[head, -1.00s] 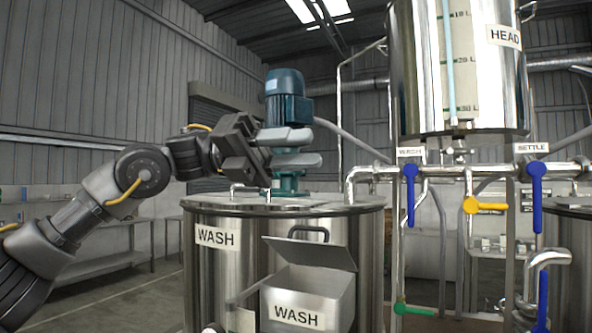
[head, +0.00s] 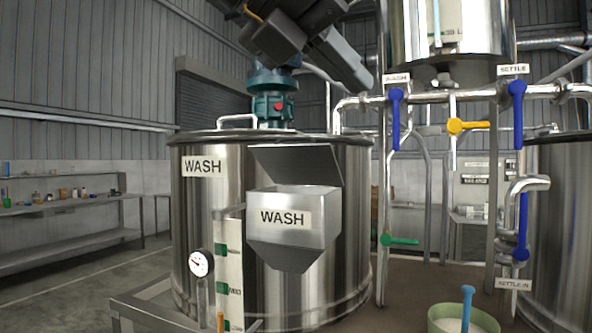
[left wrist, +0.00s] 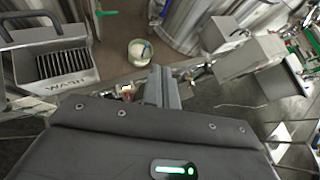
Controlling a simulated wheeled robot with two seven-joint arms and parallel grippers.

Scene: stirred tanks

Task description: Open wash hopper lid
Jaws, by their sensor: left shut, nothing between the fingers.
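The steel wash hopper (head: 292,218) hangs on the front of the wash tank (head: 205,225) and bears a WASH label. Its grey lid (head: 300,163) stands raised at the back of the hopper mouth, so the lid is open. The left wrist view shows a WASH-labelled hopper (left wrist: 62,86) at the left, with a dark grate inside its open mouth. My left gripper (head: 350,65) is high in the head view, in front of the motor and clear of the lid. Its fingers (left wrist: 163,85) are shut with nothing between them. My right gripper is not in view.
A teal motor mount (head: 272,100) tops the tank. Pipes with blue valve handles (head: 396,118) and a yellow one (head: 468,126) stand to the right. A gauge (head: 200,262) is in front of the tank.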

